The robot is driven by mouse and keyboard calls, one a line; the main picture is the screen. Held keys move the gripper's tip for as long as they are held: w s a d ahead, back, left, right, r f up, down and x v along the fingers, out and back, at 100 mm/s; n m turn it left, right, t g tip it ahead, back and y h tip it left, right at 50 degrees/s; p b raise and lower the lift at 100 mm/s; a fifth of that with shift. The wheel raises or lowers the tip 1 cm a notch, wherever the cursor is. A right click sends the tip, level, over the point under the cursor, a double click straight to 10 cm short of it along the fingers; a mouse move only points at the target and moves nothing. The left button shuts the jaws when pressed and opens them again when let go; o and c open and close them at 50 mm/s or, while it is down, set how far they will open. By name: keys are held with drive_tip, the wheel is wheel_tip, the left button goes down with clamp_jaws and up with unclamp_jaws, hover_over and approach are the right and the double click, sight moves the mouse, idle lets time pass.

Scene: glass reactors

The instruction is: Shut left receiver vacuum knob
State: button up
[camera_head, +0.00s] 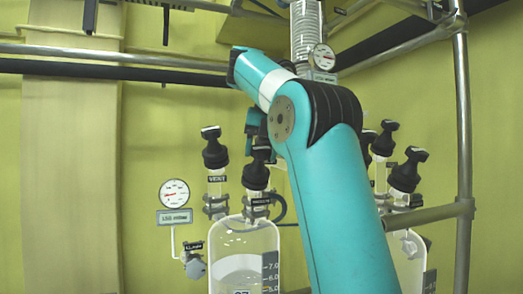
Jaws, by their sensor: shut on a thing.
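The left receiver (232,240) is a clear glass vessel with a graduated scale and pale contents, left of my arm. Its black vacuum knob (256,176) stands upright on a neck above a small dark label. My gripper (258,142) is at the top of this knob, partly hidden behind my teal arm, and is shut on it. The fingertips are small and dark, so the exact grip is hard to see.
The black vent knob (214,154) stands close on the left. A round gauge (174,193) and small valve (194,262) are farther left. More black knobs (408,170) and a second vessel (408,265) stand right of my arm. A metal post (463,130) rises at right.

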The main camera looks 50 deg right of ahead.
drive_tip(key=shift+m, duration=0.4)
drive_tip(key=o, duration=0.9)
drive_tip(key=p+v, duration=0.9)
drive_tip(key=v, duration=0.3)
drive_tip(key=shift+d, duration=0.1)
